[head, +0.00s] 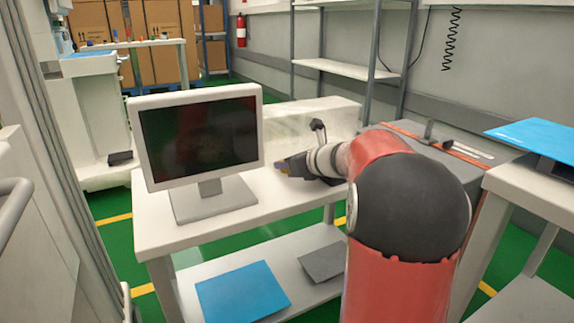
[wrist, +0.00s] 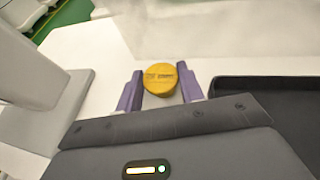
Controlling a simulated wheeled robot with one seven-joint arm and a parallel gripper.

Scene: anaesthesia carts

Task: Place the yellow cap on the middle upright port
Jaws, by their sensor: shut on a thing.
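The yellow cap (wrist: 161,79) is a round disc with dark markings on its face. It sits between the two purple fingers of my gripper (wrist: 160,74), which is shut on it, in the wrist view. In the head view my gripper (head: 284,167) is over the white table top, just right of the monitor, and the cap is too small there to make out clearly. I cannot make out the middle upright port in either view.
The monitor (head: 200,138) stands on the white table (head: 255,212) left of my gripper; its base (wrist: 48,105) shows in the wrist view. A dark tray (wrist: 268,82) lies right of the fingers. A pale block (head: 310,118) stands behind. Blue sheets lie below and at right.

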